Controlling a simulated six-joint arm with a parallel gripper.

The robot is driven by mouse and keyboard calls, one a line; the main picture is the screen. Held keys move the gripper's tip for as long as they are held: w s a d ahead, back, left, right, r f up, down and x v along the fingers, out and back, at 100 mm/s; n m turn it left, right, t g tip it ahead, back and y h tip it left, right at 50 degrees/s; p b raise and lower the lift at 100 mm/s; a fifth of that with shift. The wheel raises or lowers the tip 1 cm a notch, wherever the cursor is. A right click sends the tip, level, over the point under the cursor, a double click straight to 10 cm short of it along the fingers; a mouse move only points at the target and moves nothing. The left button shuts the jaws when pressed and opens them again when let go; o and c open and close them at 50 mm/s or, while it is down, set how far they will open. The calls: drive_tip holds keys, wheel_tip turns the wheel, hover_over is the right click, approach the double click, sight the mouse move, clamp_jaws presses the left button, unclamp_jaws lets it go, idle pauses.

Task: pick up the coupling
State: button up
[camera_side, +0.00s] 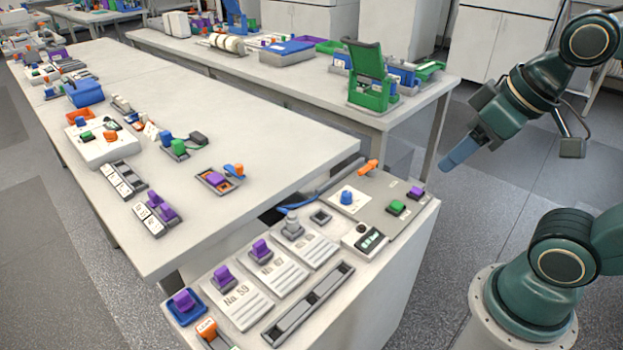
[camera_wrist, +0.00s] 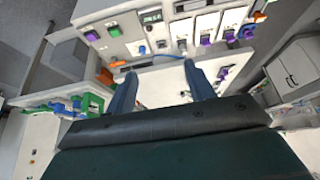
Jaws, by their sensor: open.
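My gripper (camera_side: 461,153) is up in the air at the right of the side view, beyond the right edge of the control cabinet. Its two blue fingers stand apart with nothing between them in the wrist view (camera_wrist: 159,72). I cannot tell for sure which part is the coupling. A grey fitting (camera_side: 292,226) stands upright on the cabinet top. My gripper touches neither.
The cabinet top (camera_side: 413,222) carries a blue knob (camera_side: 347,197), a green button (camera_side: 397,207), a small display (camera_side: 365,239) and several purple-handled parts. A long white table (camera_side: 250,140) adjoins it. The air around my gripper is clear.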

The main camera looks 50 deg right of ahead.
drive_tip(key=n+g, duration=0.6)
drive_tip(key=n, duration=1.5)
hover_over(294, 214)
wheel_tip(294, 214, down, 22)
drive_tip(key=shift+r, duration=0.15)
drive_tip(key=shift+f, duration=0.25)
